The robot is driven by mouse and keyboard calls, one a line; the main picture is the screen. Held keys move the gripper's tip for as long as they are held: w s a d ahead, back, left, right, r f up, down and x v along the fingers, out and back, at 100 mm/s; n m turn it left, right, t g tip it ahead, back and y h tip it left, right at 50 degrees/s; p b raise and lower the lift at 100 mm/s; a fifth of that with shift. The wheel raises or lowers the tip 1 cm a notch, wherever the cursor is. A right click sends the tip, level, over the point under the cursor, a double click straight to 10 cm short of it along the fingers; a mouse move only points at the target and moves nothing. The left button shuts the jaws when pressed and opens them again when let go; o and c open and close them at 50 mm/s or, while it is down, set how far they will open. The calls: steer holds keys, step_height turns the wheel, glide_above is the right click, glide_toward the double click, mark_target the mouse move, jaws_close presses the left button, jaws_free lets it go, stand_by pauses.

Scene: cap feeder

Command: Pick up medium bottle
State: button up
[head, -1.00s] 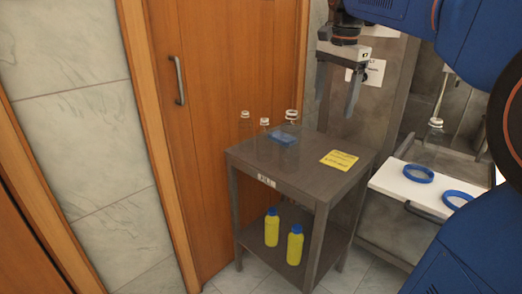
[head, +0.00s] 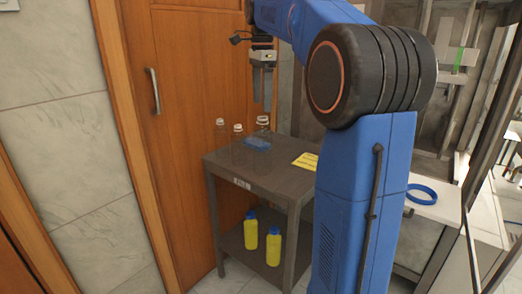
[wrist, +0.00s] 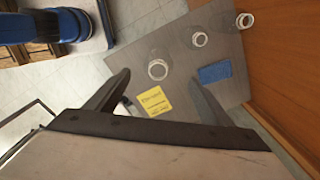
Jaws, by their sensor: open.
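Three clear bottles with pale neck rings stand upright on the grey table: a left one (head: 220,131), a middle one (head: 238,134) and a larger-looking right one (head: 262,124). I cannot tell for sure which is the medium one. In the wrist view three ring-topped bottles run in a slanted row: a near one (wrist: 157,69), a second (wrist: 199,39) and a far one (wrist: 244,20). My gripper (head: 263,100) points down above the table's back part, open and empty. In the wrist view its fingers (wrist: 160,79) spread either side of the near bottle's line of sight.
A blue block (head: 258,144) and a yellow note (head: 306,160) lie on the table (head: 240,165). Two yellow bottles with blue caps (head: 251,231) (head: 273,247) stand on its lower shelf. A wooden door (head: 175,110) stands close behind. A blue ring (head: 422,194) lies on a white surface at right.

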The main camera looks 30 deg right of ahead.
mark_target(262, 117)
step_height(262, 117, down, 6)
steer(key=shift+s+f, duration=0.2)
steer(key=shift+f, duration=2.55)
steer(key=shift+c, duration=0.4)
steer(key=c, duration=1.3)
